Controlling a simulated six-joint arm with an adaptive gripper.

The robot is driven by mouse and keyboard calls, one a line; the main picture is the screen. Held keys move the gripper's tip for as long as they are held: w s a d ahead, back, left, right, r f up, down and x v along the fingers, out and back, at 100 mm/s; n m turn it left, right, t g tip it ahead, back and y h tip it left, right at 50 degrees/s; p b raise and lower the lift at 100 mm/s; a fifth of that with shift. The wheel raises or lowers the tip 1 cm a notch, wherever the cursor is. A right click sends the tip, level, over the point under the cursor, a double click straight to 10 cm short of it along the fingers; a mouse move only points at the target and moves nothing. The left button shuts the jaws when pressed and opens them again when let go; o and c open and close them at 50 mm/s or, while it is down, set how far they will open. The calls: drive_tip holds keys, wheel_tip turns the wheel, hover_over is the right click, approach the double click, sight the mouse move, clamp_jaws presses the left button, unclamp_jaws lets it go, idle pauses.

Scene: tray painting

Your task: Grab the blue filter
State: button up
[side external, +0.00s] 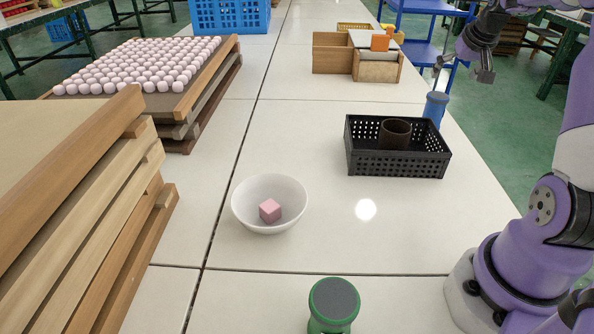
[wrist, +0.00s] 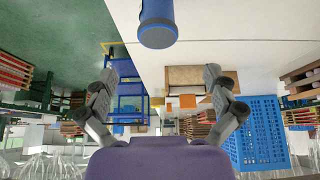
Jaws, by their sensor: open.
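The blue filter (side external: 435,108) is a blue cylinder standing upright on the white table, just behind the black crate's right back corner. In the wrist view the blue filter (wrist: 157,24) shows at the top middle, cut off by the frame edge. My gripper (side external: 462,68) is at the upper right in the side view, above and to the right of the filter, apart from it. In the wrist view my gripper (wrist: 162,92) has its two fingers spread wide with nothing between them.
A black perforated crate (side external: 398,168) holds a dark round cup (side external: 395,133). A green filter-like cylinder (side external: 333,303) stands in front. Wooden boxes (side external: 333,55) are at the back. Stacked wooden trays (side external: 120,190) fill the left.

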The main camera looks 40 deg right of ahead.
sight(440, 96)
drive_tip(key=x, duration=0.5)
drive_tip(key=shift+s+d, duration=0.25)
drive_tip(key=shift+d, duration=0.1)
drive_tip(key=x, duration=0.5)
drive_tip(key=shift+w+a+f, duration=0.15)
drive_tip(key=shift+w+f, duration=0.1)
drive_tip(key=shift+f, duration=0.15)
drive_tip(key=c, duration=1.3)
